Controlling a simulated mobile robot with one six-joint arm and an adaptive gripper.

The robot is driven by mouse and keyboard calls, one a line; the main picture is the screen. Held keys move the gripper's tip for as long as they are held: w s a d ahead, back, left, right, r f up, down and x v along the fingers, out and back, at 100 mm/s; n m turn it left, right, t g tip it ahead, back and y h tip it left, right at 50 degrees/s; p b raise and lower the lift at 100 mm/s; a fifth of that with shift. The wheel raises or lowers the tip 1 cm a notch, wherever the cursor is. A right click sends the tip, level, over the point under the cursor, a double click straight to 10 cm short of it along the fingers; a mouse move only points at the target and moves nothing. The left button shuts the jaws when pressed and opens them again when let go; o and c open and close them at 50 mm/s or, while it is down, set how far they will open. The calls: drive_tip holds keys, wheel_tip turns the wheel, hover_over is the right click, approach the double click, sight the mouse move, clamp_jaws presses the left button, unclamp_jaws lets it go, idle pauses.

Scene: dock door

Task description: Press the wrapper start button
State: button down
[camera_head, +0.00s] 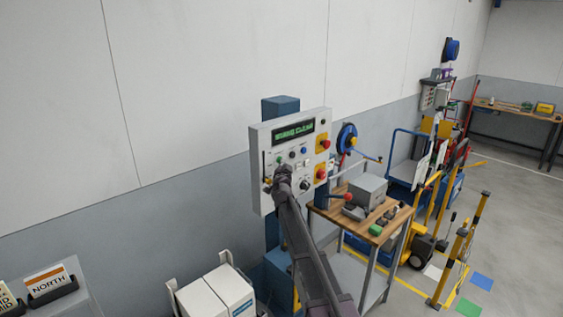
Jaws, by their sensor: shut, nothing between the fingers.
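A white control panel (312,122) stands on a blue post against the wall. It has a dark display with green text that I cannot read clearly. Below the display are a small green button (280,161), a dark button (292,154) and a blue button (304,150). Labels are too small to read, so I cannot tell for certain which is the wrapper start button. My gripper (271,184) is shut and empty at the panel's lower left, below the green button. I cannot tell whether it touches the panel. My arm hides the panel's lower middle.
A black knob (305,185) is beside my arm. A wooden bench (358,221) with a grey box (368,189) stands to the right. White cartons (216,297) stand below left.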

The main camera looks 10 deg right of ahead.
drive_tip(key=shift+s+d, duration=0.45)
drive_tip(key=shift+s, duration=0.2)
drive_tip(key=shift+s+d, duration=0.1)
